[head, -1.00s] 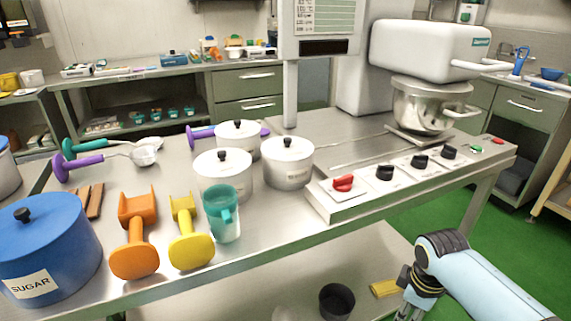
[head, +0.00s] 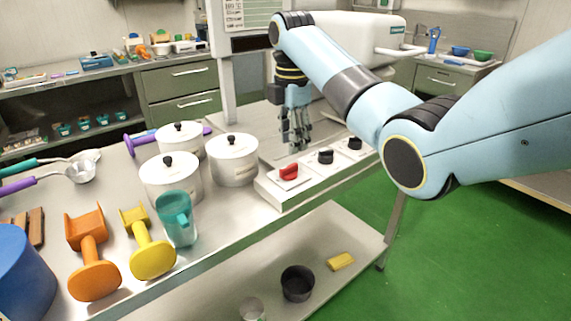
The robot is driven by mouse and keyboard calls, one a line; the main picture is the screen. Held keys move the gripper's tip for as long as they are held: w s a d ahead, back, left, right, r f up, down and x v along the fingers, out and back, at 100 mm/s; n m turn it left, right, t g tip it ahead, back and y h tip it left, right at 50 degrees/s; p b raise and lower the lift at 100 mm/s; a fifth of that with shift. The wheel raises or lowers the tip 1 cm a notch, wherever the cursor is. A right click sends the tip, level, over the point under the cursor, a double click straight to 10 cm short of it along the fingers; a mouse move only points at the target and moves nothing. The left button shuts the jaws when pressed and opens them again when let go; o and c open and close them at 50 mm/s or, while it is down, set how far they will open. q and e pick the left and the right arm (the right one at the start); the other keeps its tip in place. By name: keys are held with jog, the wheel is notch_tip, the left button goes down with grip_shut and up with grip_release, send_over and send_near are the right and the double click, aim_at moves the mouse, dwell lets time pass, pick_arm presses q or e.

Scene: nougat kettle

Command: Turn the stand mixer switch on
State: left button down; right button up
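The stand mixer's white head (head: 385,28) shows at the top right behind my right arm. Its bowl and most of its body are hidden by the arm. A control panel (head: 277,198) runs along the table's front edge, with a red knob (head: 289,172) and black knobs (head: 325,157) visible. The panel's right end, where green and red buttons showed earlier, is hidden by my arm. My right gripper (head: 297,143) points down over the table behind the panel, with nothing visible in it. Its finger gap is unclear. My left gripper is not in view.
Three white lidded pots (head: 232,160) stand left of the gripper. A dark pot (head: 297,283) sits on the lower shelf.

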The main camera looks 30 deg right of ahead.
aim_at(289, 166)
jog(key=shift+n, duration=0.7)
jog(key=f, duration=0.2)
jog(key=w+f, duration=0.1)
jog(key=f, duration=0.5)
jog(key=shift+w+d+f, duration=0.1)
jog(key=shift+w+d, duration=0.1)
jog(key=shift+w, duration=0.1)
grip_shut()
